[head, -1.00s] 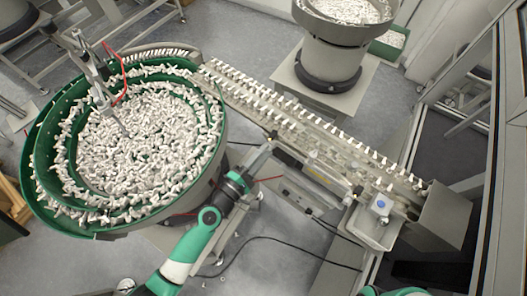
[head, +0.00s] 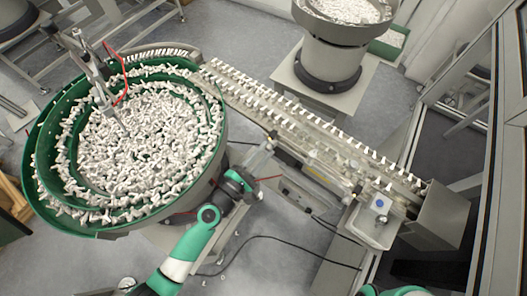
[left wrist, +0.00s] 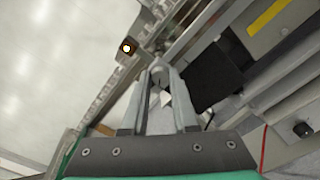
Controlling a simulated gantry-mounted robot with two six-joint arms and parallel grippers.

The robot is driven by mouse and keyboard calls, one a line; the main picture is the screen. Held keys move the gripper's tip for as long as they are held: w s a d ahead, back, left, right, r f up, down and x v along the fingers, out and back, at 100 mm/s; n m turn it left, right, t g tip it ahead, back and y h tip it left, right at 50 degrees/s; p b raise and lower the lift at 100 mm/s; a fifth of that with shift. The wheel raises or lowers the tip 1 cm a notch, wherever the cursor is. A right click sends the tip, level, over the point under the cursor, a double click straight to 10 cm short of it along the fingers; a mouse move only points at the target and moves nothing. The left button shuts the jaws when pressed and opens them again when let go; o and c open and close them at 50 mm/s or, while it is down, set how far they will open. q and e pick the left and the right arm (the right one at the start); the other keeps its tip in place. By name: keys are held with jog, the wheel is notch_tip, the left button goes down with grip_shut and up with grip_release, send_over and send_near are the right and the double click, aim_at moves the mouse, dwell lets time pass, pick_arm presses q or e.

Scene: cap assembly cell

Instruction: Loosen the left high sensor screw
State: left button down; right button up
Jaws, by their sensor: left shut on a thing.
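My left gripper (head: 268,146) reaches in from the lower left to the near side of the linear feed rail. In the left wrist view its two grey fingers (left wrist: 160,82) converge and are shut on a small round grey screw head (left wrist: 158,68) beside the rail. The fingers cover most of the screw. A small brown sensor block with a bright spot (left wrist: 127,47) sits just left of the fingertips. In the head view the screw is too small to tell apart. My right gripper is outside both views.
A green bowl feeder (head: 222,130) full of white parts stands close left of my left arm. A second feeder (head: 330,55) stands behind. A black cable lies on the floor.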

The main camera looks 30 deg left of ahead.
pick_arm(q)
jog(key=c, duration=0.7)
grip_release()
jog(key=s, duration=0.3)
jog(key=s+a+b, duration=0.1)
jog(key=s, duration=0.3)
jog(key=s+a, duration=0.1)
jog(key=s, duration=0.3)
jog(key=shift+s, duration=0.25)
